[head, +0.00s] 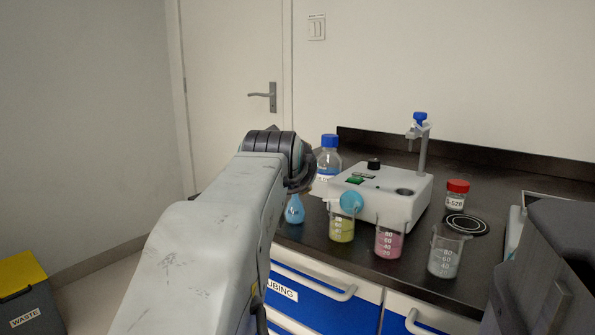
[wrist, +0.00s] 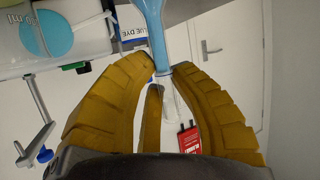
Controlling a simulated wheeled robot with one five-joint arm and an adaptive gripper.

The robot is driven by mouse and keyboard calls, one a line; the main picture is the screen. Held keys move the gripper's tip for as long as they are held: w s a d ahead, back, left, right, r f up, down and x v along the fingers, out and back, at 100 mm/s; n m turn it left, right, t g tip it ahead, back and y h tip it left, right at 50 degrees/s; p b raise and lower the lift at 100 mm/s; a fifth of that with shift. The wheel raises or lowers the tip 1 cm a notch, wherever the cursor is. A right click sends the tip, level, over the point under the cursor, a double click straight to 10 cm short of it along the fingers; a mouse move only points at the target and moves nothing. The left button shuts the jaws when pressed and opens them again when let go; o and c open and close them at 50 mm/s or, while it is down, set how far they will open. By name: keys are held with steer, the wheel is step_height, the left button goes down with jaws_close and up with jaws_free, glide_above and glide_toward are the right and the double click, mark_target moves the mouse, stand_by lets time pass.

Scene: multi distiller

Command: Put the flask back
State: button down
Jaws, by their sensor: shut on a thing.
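My gripper (wrist: 167,72) is shut around the clear neck of a flask (wrist: 153,22) holding blue liquid. The wrist view shows the scene upside down, so the neck points down in the picture and the body runs off the top edge. In the head view the flask's blue body (head: 294,210) shows below my gripper, near the counter's left edge. My arm hides its neck there, and I cannot tell whether its base touches anything. The white heater unit (head: 388,190), with a light blue disc (head: 352,202) on its side and a clamp stand (head: 422,150), stands to its right.
Beakers with yellow (head: 342,228), pink (head: 389,240) and grey (head: 443,258) contents line the counter's front. A blue-capped bottle (head: 328,160) stands behind the flask. A red-capped jar (head: 456,194) and a dark ringed disc (head: 468,224) are farther right. A waste bin (head: 36,307) is at left.

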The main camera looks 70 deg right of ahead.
steer(key=c, duration=1.2)
jaws_free()
steer(key=shift+f, duration=0.1)
steer(key=shift+o, duration=0.2)
steer(key=shift+a+r+p, duration=0.25)
steer(key=shift+r+p, duration=0.05)
steer(key=shift+r, duration=0.05)
steer(key=p+v, duration=0.7)
steer(key=v, duration=0.4)
steer(key=shift+a, duration=0.25)
steer(key=shift+s, duration=0.1)
